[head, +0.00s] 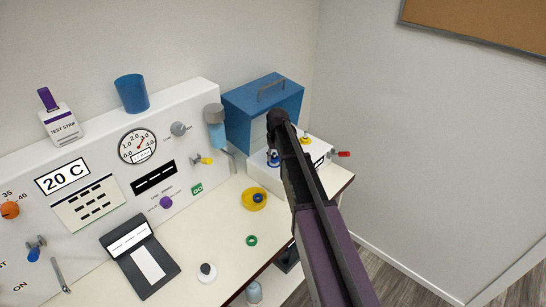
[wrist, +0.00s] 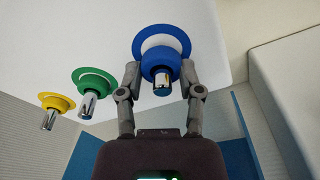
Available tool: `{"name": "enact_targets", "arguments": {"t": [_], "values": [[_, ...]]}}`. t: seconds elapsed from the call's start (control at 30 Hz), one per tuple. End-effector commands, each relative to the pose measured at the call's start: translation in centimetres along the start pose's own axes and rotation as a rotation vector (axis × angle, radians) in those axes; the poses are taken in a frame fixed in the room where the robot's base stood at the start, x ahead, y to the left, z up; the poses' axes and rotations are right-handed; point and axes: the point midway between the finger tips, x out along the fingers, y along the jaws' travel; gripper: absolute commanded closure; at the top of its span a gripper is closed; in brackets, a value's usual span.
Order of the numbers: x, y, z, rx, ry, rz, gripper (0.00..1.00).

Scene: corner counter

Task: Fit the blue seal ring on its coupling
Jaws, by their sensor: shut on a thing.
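In the wrist view my gripper (wrist: 161,67) is shut on the blue seal ring (wrist: 147,63), one finger on each side. The ring appears around the metal post of the blue coupling (wrist: 161,87), whose end shows past it. A wide blue band (wrist: 161,30) with a white middle lies behind the ring. I cannot tell how far down the post the ring sits. In the head view the blue coupling (head: 273,160) stands on the white box, beside my arm. My fingertips are hard to make out there.
Green (wrist: 92,76) and yellow (wrist: 58,102) couplings stand in a row with the blue one. A blue toolbox (head: 250,105) stands behind the white box. A yellow dish (head: 246,203), a green ring (head: 251,240) and a black-and-white round item (head: 207,271) lie on the counter.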

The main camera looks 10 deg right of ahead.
Motion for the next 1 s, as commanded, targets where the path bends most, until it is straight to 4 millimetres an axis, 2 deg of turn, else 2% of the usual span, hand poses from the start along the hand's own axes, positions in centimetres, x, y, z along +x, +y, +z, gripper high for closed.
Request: {"name": "enact_targets", "arguments": {"t": [0.4,0.87,0.9,1.0], "values": [[0.92,-0.04,0.1,0.0,0.0,0.0,0.96],[0.94,-0.06,0.1,-0.001,0.0,0.0,0.97],[0.94,-0.07,0.1,-0.001,0.0,0.0,0.5],[0.94,-0.07,0.1,-0.001,0.0,0.0,0.2]]}}
